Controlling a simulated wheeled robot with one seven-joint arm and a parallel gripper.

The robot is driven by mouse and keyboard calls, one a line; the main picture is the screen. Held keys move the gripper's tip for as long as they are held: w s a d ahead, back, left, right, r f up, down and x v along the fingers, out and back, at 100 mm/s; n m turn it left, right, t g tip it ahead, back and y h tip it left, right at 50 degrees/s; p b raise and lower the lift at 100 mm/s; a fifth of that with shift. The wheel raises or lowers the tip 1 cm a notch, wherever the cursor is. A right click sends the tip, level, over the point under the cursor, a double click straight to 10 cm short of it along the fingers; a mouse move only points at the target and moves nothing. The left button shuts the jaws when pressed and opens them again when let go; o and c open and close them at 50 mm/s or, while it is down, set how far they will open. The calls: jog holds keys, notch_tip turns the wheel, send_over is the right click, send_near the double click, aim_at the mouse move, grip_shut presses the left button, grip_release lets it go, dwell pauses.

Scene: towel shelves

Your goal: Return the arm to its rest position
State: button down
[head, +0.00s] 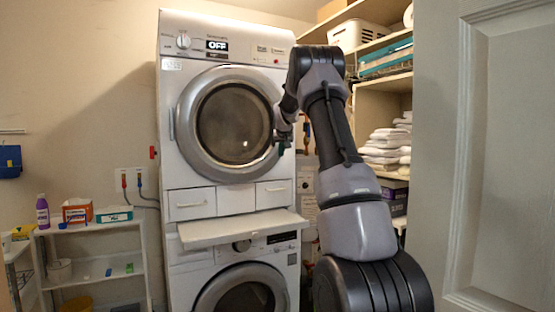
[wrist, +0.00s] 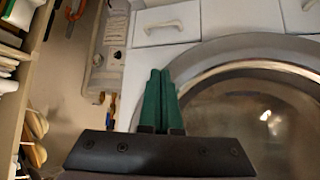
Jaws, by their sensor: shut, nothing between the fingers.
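My gripper (wrist: 160,75) is shut and empty, its green fingers together in the wrist view. In the head view my gripper (head: 281,146) is in front of the right rim of the upper machine's round door (head: 233,122). My arm rises from the lower right, bends at the top and reaches left toward the machine. The round door is shut, and its glass also shows at the right of the wrist view (wrist: 260,115). I cannot tell whether the fingertips touch the machine.
A second machine (head: 242,292) stands below, with a pulled-out shelf (head: 242,227) between. Shelves at the right hold folded white towels (head: 387,148) and a white basket (head: 357,33). A door (head: 490,160) fills the right edge. A low white shelf (head: 95,268) stands at the left.

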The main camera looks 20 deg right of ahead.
jog(key=s+a+r+y, duration=0.1)
jog(key=s+a+r, duration=0.2)
jog(key=s+a, duration=0.45)
jog(key=s+a+r+y, duration=0.15)
jog(key=s+a, duration=0.25)
jog(key=s, duration=0.6)
jog(key=s+a+r, duration=0.3)
jog(key=s+a, duration=0.3)
jog(key=s, duration=0.2)
jog(key=s+a+f+y, duration=0.1)
jog(key=s+a+f, duration=0.2)
jog(key=s, duration=0.5)
jog(key=s+a+f+g, duration=0.1)
jog(key=s+a+f, duration=0.1)
jog(key=s, duration=0.7)
jog(key=s+a+f+y, duration=0.1)
jog(key=s+a+f, duration=0.2)
jog(key=s, duration=0.5)
jog(key=shift+s+a+f+g+y, duration=0.25)
jog(key=shift+a+f+g+y, duration=0.15)
jog(key=shift+a, duration=0.2)
jog(key=shift+r, duration=0.1)
